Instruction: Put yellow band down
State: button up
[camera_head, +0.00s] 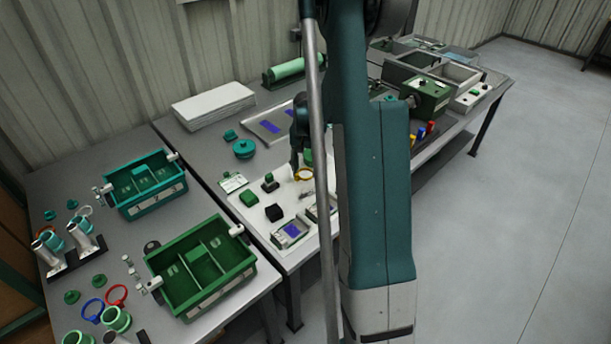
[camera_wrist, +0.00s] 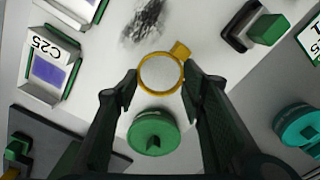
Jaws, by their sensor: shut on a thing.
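The yellow band (camera_wrist: 160,74) is a ring with a small tab at its upper right in the wrist view. My gripper (camera_wrist: 160,82) is shut on it, with one dark finger at each side of the ring. In the head view the yellow band (camera_head: 304,174) shows over the white mat (camera_head: 258,215), just below my gripper (camera_head: 297,163). I cannot tell whether the band touches the mat. My arm hides part of the mat and table in the head view.
A green round knob (camera_wrist: 154,132) lies close below the band in the wrist view. A box marked C25 (camera_wrist: 50,66) is at left, a green-topped block (camera_wrist: 266,28) at upper right, and a teal knob (camera_wrist: 298,126) at right. A dark smudge lies beyond the band.

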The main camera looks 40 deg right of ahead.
jog(key=shift+f+b, duration=0.35)
jog(key=shift+f, duration=1.3)
jog(key=shift+f, duration=0.1)
jog(key=o, duration=0.7)
jog(key=shift+r, duration=0.2)
notch_tip(320, 180, up, 12)
jog(key=shift+f+p, duration=0.1)
jog(key=shift+p, duration=1.15)
jog(key=shift+a, duration=0.1)
